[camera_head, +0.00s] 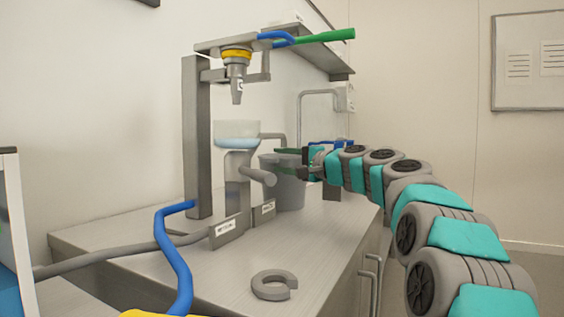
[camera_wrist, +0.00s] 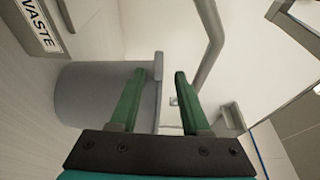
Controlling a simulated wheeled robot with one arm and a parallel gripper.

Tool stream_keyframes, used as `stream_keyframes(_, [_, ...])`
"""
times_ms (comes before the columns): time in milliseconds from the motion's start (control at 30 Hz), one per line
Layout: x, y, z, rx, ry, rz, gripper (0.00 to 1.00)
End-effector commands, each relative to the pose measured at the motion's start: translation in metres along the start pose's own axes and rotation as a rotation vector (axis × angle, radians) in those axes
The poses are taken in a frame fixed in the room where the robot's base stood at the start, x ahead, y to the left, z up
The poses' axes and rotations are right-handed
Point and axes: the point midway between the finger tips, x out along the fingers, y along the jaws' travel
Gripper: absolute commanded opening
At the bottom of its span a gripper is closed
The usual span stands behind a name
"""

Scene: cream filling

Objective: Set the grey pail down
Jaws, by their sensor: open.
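The grey pail (camera_head: 291,190) stands upright on the metal counter, behind the funnel stand. My gripper (camera_head: 284,151) is at the pail's rim, with its green fingers apart. In the wrist view the pail (camera_wrist: 85,95) lies left of centre, seen turned on its side. The rim edge shows between the two open fingers of my gripper (camera_wrist: 160,74), and the left finger covers part of the pail's wall. I cannot tell whether a finger touches the pail. The pail's far side and inside are hidden.
A dispensing stand (camera_head: 197,140) with a clear hopper (camera_head: 237,133) is left of the pail. A WASTE label (camera_wrist: 40,27) sits close by. A grey open ring (camera_head: 273,285) and a blue hose (camera_head: 176,255) lie at the counter's front. A pipe (camera_head: 300,115) rises behind.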

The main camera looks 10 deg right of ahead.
Motion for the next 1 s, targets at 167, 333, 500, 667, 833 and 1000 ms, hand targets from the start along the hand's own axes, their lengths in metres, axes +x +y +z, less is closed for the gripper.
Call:
stream_keyframes(167, [-0.025,0.001,0.000,0.004,0.000,-0.001,0.47])
stream_keyframes(333, [-0.060,-0.001,0.000,0.001,0.001,-0.003,0.47])
stream_keyframes(500, [-0.092,-0.001,0.001,0.001,-0.001,-0.003,0.47])
stream_keyframes(667, [-0.110,0.000,0.000,0.000,0.000,-0.002,0.47])
stream_keyframes(833, [-0.117,0.000,0.000,0.000,-0.001,-0.001,0.47])
stream_keyframes(1000, [-0.117,0.001,0.000,0.001,-0.001,0.000,0.47])
